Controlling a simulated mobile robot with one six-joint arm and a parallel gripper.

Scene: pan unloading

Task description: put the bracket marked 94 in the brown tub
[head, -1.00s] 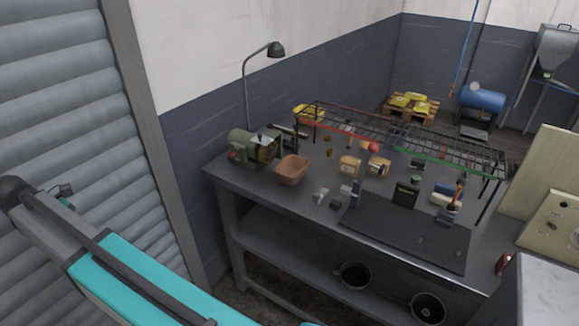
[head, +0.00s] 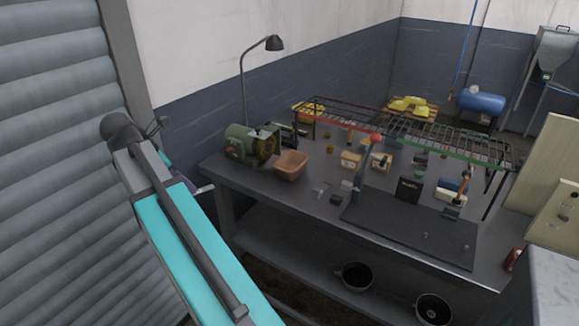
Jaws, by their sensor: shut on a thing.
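The brown tub (head: 291,166) stands on the left part of the grey workbench, in front of the green motor. It looks empty, though its floor is only partly seen. My gripper is not clearly in view; my teal arm hides what lies behind it, and only a small grey piece shows past its right side. Small grey pieces lie on the bench right of the tub, a light one (head: 319,194) and a dark one (head: 336,200). No mark 94 can be read, so I cannot tell which piece is that bracket.
The workbench (head: 262,192) carries a green motor (head: 246,146), a desk lamp (head: 275,43), small boxes (head: 350,160) and a dark mat (head: 410,233). A wire rack (head: 400,130) spans the back. Two dark buckets (head: 356,276) (head: 433,308) stand below. A roller shutter (head: 55,170) is close at left.

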